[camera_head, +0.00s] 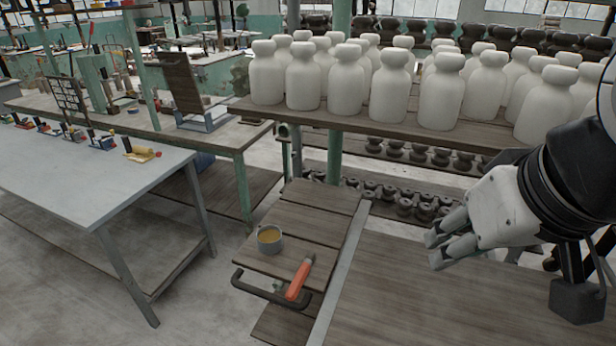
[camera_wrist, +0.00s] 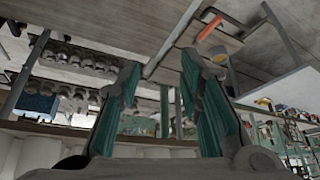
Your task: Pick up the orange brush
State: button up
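The orange brush (camera_head: 299,280) lies on a small wooden plank top (camera_head: 315,222) low in the middle of the head view, close to a dark handle (camera_head: 262,292). It also shows at the top of the wrist view (camera_wrist: 209,28), beyond the finger on the right. My gripper (camera_head: 436,250) is to the right of the brush and apart from it, above a wooden surface. In the wrist view my gripper (camera_wrist: 158,75) has its two green fingers spread with a clear gap and nothing between them.
A grey cup (camera_head: 269,240) with tan contents stands on the plank top behind the brush. A shelf with several pale jars (camera_head: 392,88) is behind my gripper. A grey table (camera_head: 90,180) stands at left. The wooden surface (camera_head: 430,300) at front right is bare.

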aim_at(291, 295)
jog(key=k+j+z, duration=0.1)
jog(key=j+z, duration=0.15)
jog(key=k+j+z, duration=0.2)
jog(key=j, duration=0.3)
jog(key=k+j+z, duration=0.1)
jog(key=j+z, duration=0.15)
jog(key=k+j, duration=0.2)
jog(key=j, duration=0.15)
jog(key=k+j, duration=0.15)
jog(key=j, duration=0.2)
jog(key=k+j+z, duration=0.1)
jog(key=j, duration=0.3)
jog(key=k+j, duration=0.3)
